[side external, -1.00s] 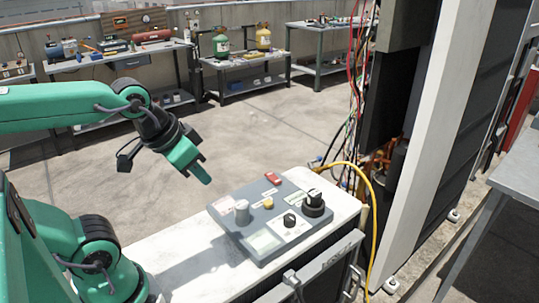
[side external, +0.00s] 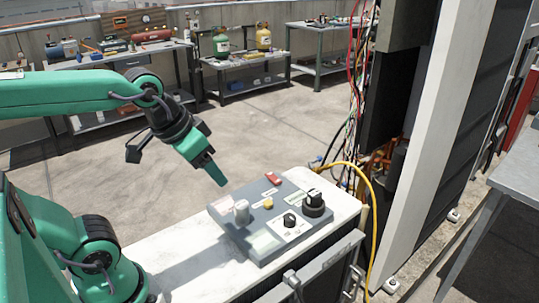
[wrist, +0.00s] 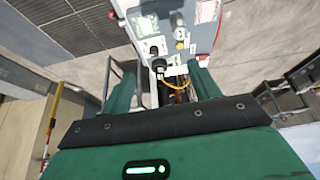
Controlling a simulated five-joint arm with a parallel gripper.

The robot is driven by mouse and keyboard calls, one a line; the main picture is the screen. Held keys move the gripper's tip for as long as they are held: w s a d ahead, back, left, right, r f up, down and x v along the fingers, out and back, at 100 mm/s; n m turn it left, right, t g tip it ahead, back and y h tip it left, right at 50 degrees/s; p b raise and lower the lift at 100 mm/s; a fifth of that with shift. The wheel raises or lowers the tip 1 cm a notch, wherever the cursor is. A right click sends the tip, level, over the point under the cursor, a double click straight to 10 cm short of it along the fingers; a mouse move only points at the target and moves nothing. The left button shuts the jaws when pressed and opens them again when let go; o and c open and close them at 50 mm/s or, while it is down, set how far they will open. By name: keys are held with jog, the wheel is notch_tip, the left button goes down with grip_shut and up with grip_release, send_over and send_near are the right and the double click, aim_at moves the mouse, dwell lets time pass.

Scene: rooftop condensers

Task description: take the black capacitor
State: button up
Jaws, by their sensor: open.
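A grey panel tray (side external: 250,240) holds several small parts. Two of them are black: a larger, taller one (side external: 314,205) on a wide round base at the right corner, and a smaller knob-like one (side external: 290,219) on a white patch. I cannot tell for certain which is the capacitor. In the wrist view the larger black part (wrist: 158,65) shows between the fingers, farther off. My gripper (side external: 217,178) is open and empty, in the air above and left of the tray, tilted down to the right. It also shows in the wrist view (wrist: 163,80).
The tray also bears a pale cylinder (side external: 241,212), a yellow part (side external: 268,203) and a red part (side external: 272,178). It lies on a white bench top (side external: 150,262). A yellow cable (side external: 371,210) and loose wires hang by the cabinet at the right. The air above the tray is clear.

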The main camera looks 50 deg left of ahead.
jog(key=w+r+g, duration=0.1)
jog(key=w+r, duration=0.1)
jog(key=w, duration=0.5)
jog(key=n+g, duration=0.2)
jog(key=g, duration=0.2)
send_over(315, 193)
jog(key=f, duration=1.2)
jog(key=shift+w+a+f, duration=0.2)
jog(key=shift+w+f, duration=0.05)
jog(key=shift+f, duration=0.15)
jog(key=shift+w+f, duration=0.15)
jog(key=shift+f, duration=1.35)
jog(key=shift+s+d+f, duration=0.1)
jog(key=shift+s+f, duration=0.1)
jog(key=shift+f, duration=1.1)
jog(key=shift+s+d+f, duration=0.1)
jog(key=shift+s+f, duration=0.05)
jog(key=shift+f, duration=1.15)
jog(key=c, duration=1.1)
